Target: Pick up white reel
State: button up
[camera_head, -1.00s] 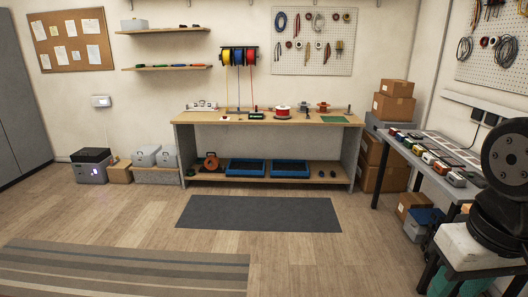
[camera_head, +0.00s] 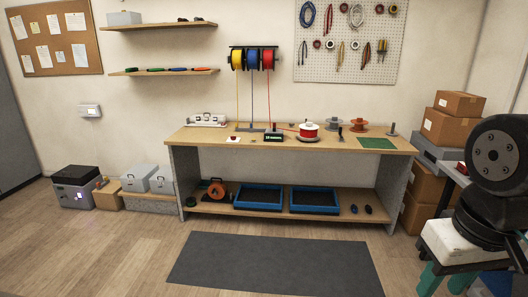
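My gripper is not in view; only a black part of my arm shows at the right edge. The reel is well ahead of me, and nothing of mine touches it.
Boxes (camera_head: 448,127) stand right.

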aim_at(309, 130)
jog(key=i, duration=1.95)
jog(key=z, duration=0.2)
jog(key=i, duration=1.9)
jog(key=z, duration=0.1)
